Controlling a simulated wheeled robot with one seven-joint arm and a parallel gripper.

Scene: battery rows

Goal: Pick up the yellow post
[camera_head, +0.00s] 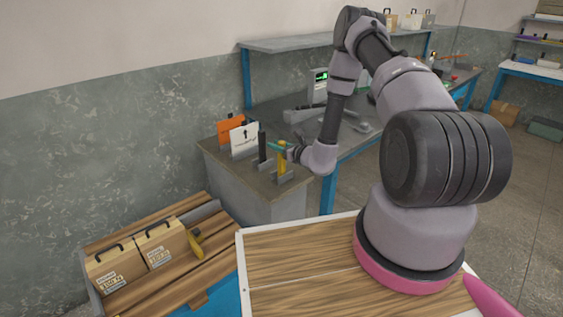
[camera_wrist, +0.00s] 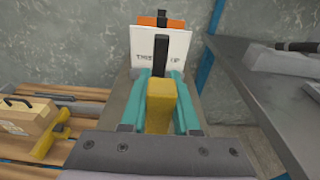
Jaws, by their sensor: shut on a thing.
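The yellow post (camera_head: 282,163) is upright on the grey cabinet top, its lower end at a small grey holder (camera_head: 285,177). It also shows in the wrist view (camera_wrist: 160,104), between teal fingers. My gripper (camera_head: 279,148) reaches it from the right and is shut on its upper part. In the wrist view my gripper (camera_wrist: 160,78) has one finger on each side of the post. Whether the post's foot is clear of the holder cannot be told.
A black post (camera_head: 262,146) stands close behind the yellow one. A white sign (camera_head: 244,140) and an orange sign (camera_head: 229,129) stand further back. A grey bench (camera_head: 350,140) with equipment adjoins at right. A wooden surface with cardboard boxes (camera_head: 160,244) lies lower left.

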